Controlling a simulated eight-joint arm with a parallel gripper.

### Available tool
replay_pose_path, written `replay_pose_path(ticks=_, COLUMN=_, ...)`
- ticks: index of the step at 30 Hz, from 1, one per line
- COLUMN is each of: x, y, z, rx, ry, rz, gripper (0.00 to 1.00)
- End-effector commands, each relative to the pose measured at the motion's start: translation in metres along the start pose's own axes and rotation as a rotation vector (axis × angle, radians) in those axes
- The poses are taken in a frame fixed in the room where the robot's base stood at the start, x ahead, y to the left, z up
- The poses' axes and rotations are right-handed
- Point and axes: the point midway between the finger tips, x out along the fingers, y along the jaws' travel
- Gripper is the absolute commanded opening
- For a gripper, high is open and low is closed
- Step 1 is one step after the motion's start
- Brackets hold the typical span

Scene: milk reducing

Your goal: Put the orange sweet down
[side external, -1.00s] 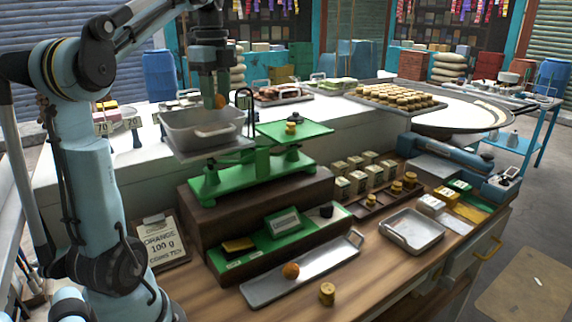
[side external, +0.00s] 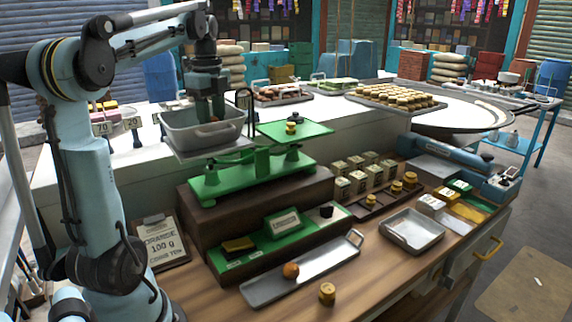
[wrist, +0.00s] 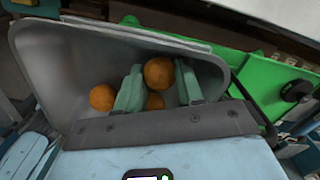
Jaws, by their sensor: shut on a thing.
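My gripper (side external: 207,115) reaches down into the grey metal pan (side external: 178,128) on the left side of the green balance scale (side external: 262,168). In the wrist view my gripper (wrist: 158,78) has an orange sweet (wrist: 159,73) between its fingertips, inside the pan (wrist: 60,60). A second orange sweet (wrist: 103,97) lies in the pan to the left of the fingers. A third (wrist: 155,101) shows partly between the fingers. The pan wall hides the sweets in the side view. Whether the held sweet touches the pan floor, I cannot tell.
A brass weight (side external: 291,130) stands on the green right plate (side external: 305,132) of the scale. Another orange sweet (side external: 291,270) lies on the long metal tray (side external: 268,289) in front, near a brass weight (side external: 327,294).

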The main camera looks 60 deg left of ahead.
Motion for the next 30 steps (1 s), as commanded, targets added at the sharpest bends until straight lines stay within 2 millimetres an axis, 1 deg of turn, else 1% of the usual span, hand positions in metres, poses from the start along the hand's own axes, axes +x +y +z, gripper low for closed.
replay_pose_path(ticks=2, x=0.002, y=0.000, z=0.000, rx=0.000, ry=0.000, rz=0.000, gripper=0.08)
replay_pose_path(ticks=3, x=0.003, y=0.000, z=0.000, rx=0.000, ry=0.000, rz=0.000, gripper=0.39)
replay_pose_path(ticks=5, x=0.003, y=0.000, z=0.000, rx=0.000, ry=0.000, rz=0.000, gripper=0.48)
replay_pose_path(ticks=14, x=0.002, y=0.000, z=0.000, rx=0.000, ry=0.000, rz=0.000, gripper=0.48)
replay_pose_path(ticks=17, x=-0.002, y=0.000, z=0.000, rx=0.000, ry=0.000, rz=0.000, gripper=0.48)
replay_pose_path(ticks=20, x=-0.012, y=-0.001, z=0.000, rx=0.000, ry=0.000, rz=0.000, gripper=0.48)
replay_pose_path(ticks=30, x=-0.062, y=0.000, z=0.000, rx=0.000, ry=0.001, rz=-0.001, gripper=0.48)
